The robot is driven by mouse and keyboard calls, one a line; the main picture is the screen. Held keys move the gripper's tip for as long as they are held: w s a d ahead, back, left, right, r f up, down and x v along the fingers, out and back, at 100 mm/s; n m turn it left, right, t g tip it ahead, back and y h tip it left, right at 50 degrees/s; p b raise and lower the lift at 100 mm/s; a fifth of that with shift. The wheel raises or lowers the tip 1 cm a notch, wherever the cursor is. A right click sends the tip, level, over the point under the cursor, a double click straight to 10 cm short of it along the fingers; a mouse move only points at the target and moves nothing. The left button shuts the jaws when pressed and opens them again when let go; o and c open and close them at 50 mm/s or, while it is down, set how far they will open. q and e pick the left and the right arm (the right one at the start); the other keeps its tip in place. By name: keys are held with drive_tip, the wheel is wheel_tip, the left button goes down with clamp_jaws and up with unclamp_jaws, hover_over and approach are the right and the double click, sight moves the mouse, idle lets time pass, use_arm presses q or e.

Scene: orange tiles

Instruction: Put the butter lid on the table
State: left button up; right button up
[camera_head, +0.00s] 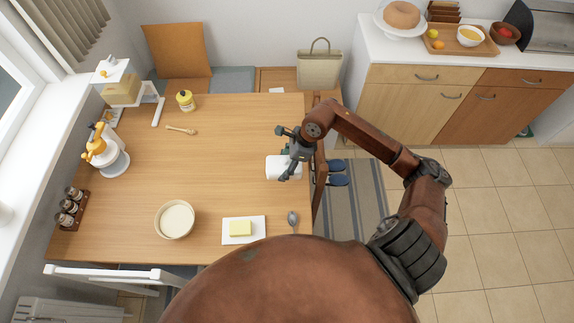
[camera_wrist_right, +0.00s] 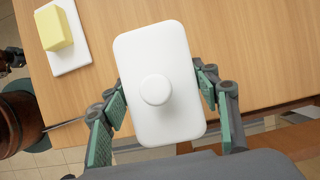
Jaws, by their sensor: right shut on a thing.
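The butter lid (camera_wrist_right: 160,85) is a white rounded rectangular cover with a round knob. In the right wrist view my right gripper (camera_wrist_right: 163,98) has its green-padded fingers on both sides of it and is shut on it. In the head view the lid (camera_head: 277,168) shows at the table's right edge, partly hidden by the right gripper (camera_head: 290,165). I cannot tell whether it touches the table (camera_head: 215,135). The yellow butter (camera_head: 240,228) sits uncovered on a white dish (camera_head: 259,238) at the table's front; it also shows in the wrist view (camera_wrist_right: 55,28). My left gripper is not in view.
A bowl (camera_head: 175,219) stands left of the dish and a spoon (camera_head: 292,218) lies right of it. A honey dipper (camera_head: 181,130), a yellow jar (camera_head: 185,101) and a spice rack (camera_head: 70,208) are farther left. The table's middle is clear. A chair (camera_head: 319,170) stands at the right edge.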

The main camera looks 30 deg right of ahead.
drive_tip(key=w+d+f, duration=0.1)
drive_tip(key=f, duration=0.1)
drive_tip(key=w+d+f, duration=0.1)
drive_tip(key=w+f, duration=0.1)
drive_tip(key=w+d+f, duration=0.1)
drive_tip(key=d+f, duration=0.1)
drive_tip(key=shift+w+f, duration=0.15)
drive_tip(key=shift+f, duration=1.5)
drive_tip(key=shift+f+b, duration=0.1)
drive_tip(key=shift+b, duration=0.2)
drive_tip(key=o, duration=1.3)
drive_tip(key=v, duration=1.2)
